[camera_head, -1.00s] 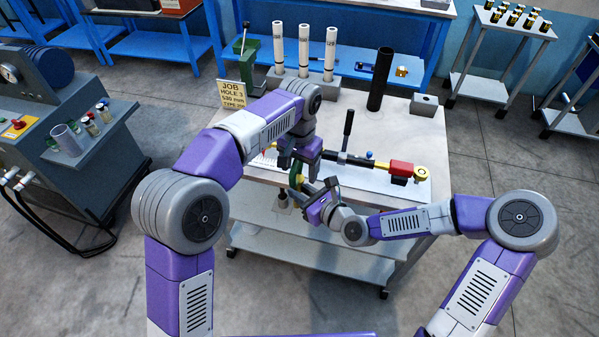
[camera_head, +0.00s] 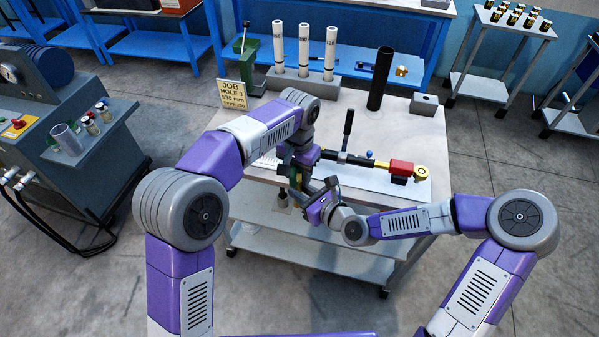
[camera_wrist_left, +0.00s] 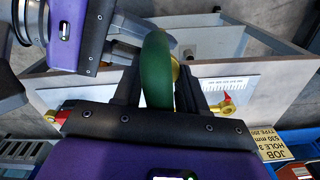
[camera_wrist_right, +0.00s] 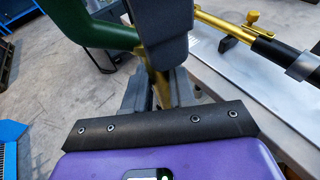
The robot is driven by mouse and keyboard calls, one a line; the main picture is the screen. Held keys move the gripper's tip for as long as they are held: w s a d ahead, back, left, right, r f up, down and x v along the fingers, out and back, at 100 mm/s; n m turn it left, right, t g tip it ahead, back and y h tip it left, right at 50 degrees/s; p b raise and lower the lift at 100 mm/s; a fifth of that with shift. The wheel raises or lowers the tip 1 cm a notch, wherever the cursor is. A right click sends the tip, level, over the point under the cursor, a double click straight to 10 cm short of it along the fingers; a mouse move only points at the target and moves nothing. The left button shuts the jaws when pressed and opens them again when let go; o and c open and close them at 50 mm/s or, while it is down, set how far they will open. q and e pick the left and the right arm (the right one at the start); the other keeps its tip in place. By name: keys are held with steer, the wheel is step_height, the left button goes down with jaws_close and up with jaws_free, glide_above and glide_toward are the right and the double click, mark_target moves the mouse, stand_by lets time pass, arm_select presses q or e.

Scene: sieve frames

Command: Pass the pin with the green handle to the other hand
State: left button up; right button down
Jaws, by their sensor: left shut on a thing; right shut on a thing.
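The pin has a thick green handle (camera_wrist_left: 157,70) and a brass shank (camera_wrist_right: 163,88). My left gripper (camera_head: 296,172) is shut on the green handle, which stands up between its fingers in the left wrist view. My right gripper (camera_head: 306,192) comes in from the right, close to the left one. In the right wrist view its fingers (camera_wrist_right: 160,95) are shut on the brass shank, just below the left gripper's grey finger (camera_wrist_right: 162,35). Both grippers hold the pin in front of the bench's near edge. In the head view the grippers hide much of it.
The bench top (camera_head: 421,148) carries a brass and black assembly with a red block (camera_head: 401,169) and an upright black lever (camera_head: 347,127). White tubes (camera_head: 304,50), a dark tube (camera_head: 380,78) and a job sign (camera_head: 232,95) stand behind. A lower shelf (camera_head: 335,252) lies below the grippers.

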steer(key=c, duration=0.9)
jaws_free()
steer(key=shift+r, duration=0.1)
steer(key=shift+o, duration=0.2)
steer(key=s+d+f+n+g+h, duration=0.2)
steer(key=s+f+n+g, duration=0.3)
steer(key=s+f+n, duration=0.5)
steer(key=s+d+f+n+g+h, duration=0.3)
steer(key=s+d+f+n+g, duration=0.2)
steer(key=s+f+n, duration=0.6)
step_height(320, 180, down, 6)
steer(key=n, duration=0.4)
steer(key=shift+s+d+g, duration=0.2)
steer(key=shift+s+g, duration=0.1)
steer(key=shift+g, duration=0.1)
steer(key=shift+f, duration=0.1)
